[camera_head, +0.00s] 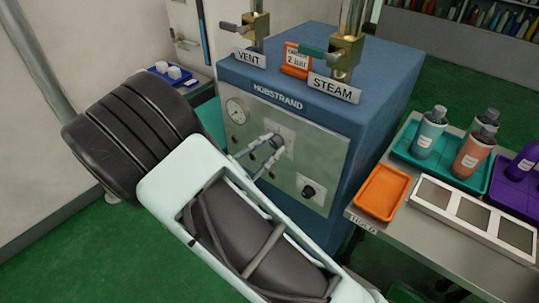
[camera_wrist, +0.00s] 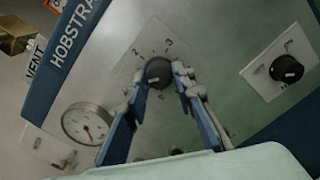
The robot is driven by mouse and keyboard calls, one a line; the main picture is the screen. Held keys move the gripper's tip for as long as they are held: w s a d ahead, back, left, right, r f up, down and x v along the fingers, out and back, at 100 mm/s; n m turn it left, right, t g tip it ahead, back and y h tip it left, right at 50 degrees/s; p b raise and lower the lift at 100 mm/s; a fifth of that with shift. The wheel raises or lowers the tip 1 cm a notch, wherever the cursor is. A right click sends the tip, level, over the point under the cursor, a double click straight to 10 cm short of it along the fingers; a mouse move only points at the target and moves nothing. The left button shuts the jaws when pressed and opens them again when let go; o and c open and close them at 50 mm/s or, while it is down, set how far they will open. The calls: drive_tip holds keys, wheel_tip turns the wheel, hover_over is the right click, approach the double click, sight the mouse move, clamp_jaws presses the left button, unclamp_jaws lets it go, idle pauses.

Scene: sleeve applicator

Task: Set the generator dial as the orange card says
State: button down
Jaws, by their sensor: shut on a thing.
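The blue generator (camera_head: 330,90), marked HOBSTRAND, has a pale front panel with a black dial (camera_wrist: 158,72). The figures 2 and 3 show around the dial; its pointer direction is too unclear to tell. My gripper (camera_wrist: 160,80) is shut on the dial, one finger on each side. In the head view my gripper (camera_head: 270,148) reaches the panel from the lower left and partly hides the dial. The orange card (camera_head: 297,60) stands on top of the generator and reads "2 bar"; its upper line is too small to read.
A round gauge (camera_head: 235,111) is at the panel's upper left, and a second black knob (camera_head: 309,192) is at its lower right. VENT (camera_head: 249,57) and STEAM (camera_head: 334,88) valves stand on top. A side table (camera_head: 430,232) with trays and bottles is at the right.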

drive_tip(key=m+b, duration=0.4)
drive_tip(key=b, duration=0.1)
drive_tip(key=m+b, duration=0.2)
drive_tip(key=shift+f, duration=0.3)
drive_tip(key=m+b, duration=0.3)
drive_tip(key=b, duration=0.1)
drive_tip(key=shift+r, duration=0.1)
drive_tip(key=shift+r+m+b, duration=0.15)
drive_tip(key=shift+m+b, duration=0.65)
drive_tip(key=shift+r, duration=0.1)
drive_tip(key=c, duration=1.6)
unclamp_jaws()
drive_tip(key=shift+a, duration=0.1)
